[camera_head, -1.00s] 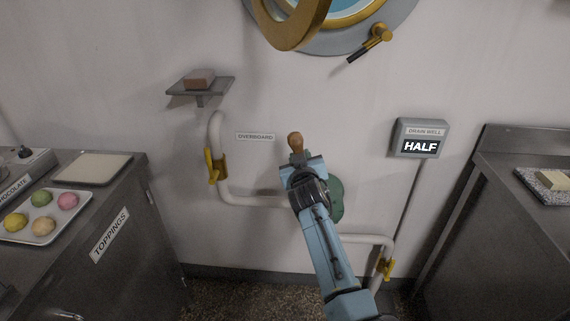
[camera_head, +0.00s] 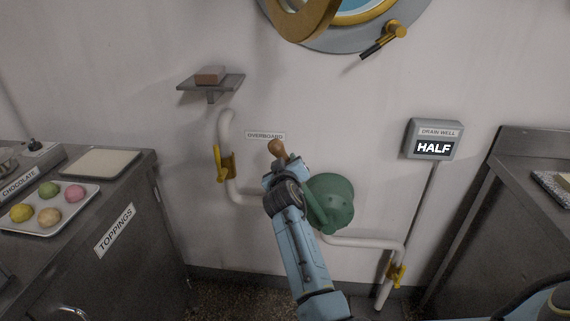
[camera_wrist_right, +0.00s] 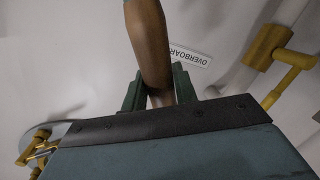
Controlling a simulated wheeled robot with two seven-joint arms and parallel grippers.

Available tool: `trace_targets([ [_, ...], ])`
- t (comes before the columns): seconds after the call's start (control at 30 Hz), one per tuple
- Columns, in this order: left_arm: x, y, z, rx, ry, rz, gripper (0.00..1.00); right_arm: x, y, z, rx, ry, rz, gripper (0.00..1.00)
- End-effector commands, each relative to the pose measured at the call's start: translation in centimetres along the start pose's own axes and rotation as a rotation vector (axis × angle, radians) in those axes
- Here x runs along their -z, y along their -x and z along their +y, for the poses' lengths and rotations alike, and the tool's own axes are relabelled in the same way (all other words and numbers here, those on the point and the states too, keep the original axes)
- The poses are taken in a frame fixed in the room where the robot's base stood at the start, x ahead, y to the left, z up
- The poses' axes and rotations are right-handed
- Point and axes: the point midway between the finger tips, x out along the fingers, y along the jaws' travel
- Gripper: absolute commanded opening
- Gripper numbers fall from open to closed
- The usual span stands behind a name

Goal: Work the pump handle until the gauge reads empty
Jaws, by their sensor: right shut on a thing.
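The green pump (camera_head: 333,201) sits on the white pipe on the wall, partly hidden by my right arm. The wooden-knobbed pump handle (camera_head: 277,148) rises from my right gripper (camera_head: 284,163), which is shut on it. In the right wrist view the brown handle (camera_wrist_right: 150,45) stands between the jaws of my right gripper (camera_wrist_right: 160,92). The grey gauge (camera_head: 434,140), labelled DRAIN WELL, reads HALF. My left gripper is not in view.
Yellow valve levers sit on the pipe at left (camera_head: 224,163) and lower right (camera_head: 394,273). A shelf (camera_head: 211,83) and an open porthole (camera_head: 345,22) are above. Steel counters stand at left (camera_head: 135,180) and right (camera_head: 520,190).

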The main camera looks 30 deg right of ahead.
Motion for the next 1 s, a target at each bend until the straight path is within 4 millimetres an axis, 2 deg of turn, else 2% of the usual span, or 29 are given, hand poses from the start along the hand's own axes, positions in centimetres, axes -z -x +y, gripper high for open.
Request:
trace_targets([
  [0.17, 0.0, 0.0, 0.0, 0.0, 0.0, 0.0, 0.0, -0.1, 0.1, -0.5, 0.008, 0.009, -0.001, 0.0],
  [0.2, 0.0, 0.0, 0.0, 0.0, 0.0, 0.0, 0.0, -0.1, 0.1, -0.5, 0.008, 0.009, -0.001, 0.34],
  [0.33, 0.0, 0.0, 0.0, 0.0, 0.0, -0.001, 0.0, -0.1, 0.1, -0.4, 0.007, 0.006, -0.001, 0.49],
  [0.6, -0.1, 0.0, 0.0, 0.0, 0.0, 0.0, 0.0, 0.0, 0.1, -0.3, 0.005, 0.003, 0.0, 0.49],
  [0.73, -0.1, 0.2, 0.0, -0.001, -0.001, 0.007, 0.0, 0.0, 0.9, -0.3, 0.006, 0.002, 0.0, 0.49],
  [0.87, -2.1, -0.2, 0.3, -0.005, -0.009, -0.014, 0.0, 0.0, 2.9, -0.2, 0.006, 0.001, -0.001, 0.49],
  [1.0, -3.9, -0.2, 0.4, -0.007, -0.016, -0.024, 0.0, 0.1, 6.0, -0.2, 0.007, 0.001, -0.002, 0.49],
])
